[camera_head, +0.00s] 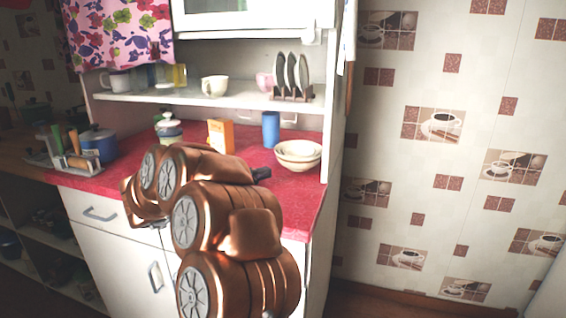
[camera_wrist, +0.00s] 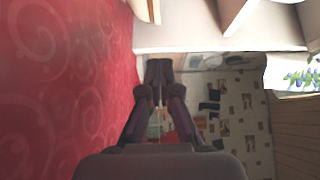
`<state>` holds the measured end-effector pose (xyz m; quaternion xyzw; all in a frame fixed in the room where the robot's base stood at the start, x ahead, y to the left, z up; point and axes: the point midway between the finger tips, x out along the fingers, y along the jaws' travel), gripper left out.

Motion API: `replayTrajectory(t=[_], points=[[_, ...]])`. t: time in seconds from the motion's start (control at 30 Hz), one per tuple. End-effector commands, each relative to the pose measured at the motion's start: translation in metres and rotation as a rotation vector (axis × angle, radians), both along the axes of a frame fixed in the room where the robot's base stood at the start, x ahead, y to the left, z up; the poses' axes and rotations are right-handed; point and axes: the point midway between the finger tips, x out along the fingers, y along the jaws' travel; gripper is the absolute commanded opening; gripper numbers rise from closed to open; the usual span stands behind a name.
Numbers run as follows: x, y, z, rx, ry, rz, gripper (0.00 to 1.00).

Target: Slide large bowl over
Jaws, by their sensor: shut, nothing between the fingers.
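A cream bowl (camera_head: 298,163) stands near the right end of the red counter (camera_head: 312,192) in the head view. It seems to have another bowl nested in its top. My gripper (camera_head: 263,174) is just left of the bowl, low over the counter, its dark fingertips pointing toward it. A small gap seems to show between them. In the wrist view my gripper (camera_wrist: 159,68) has its fingers together and holds nothing. A pale curved edge at the top of that view may be the bowl, but I cannot tell for sure.
A blue cup (camera_head: 271,129) and an orange box (camera_head: 221,135) stand behind my gripper. A lidded pot (camera_head: 168,127) is further left. A shelf (camera_head: 225,97) with cups and a plate rack hangs above. A white side panel (camera_head: 335,130) bounds the counter right of the bowl.

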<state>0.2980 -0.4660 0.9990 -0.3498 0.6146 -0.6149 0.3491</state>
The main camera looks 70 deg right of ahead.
Motion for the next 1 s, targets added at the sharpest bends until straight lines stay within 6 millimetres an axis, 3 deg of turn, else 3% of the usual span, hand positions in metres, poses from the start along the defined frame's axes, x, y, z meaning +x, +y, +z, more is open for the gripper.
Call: replayTrajectory(t=[0.53, 0.8, 1.0], points=[[-0.033, -0.054, 0.001, -0.001, 0.001, -0.003, 0.0], [-0.024, -0.08, 0.0, 0.001, 0.001, -0.002, 0.0], [-0.022, -0.089, 0.0, -0.001, -0.001, -0.001, 0.0]])
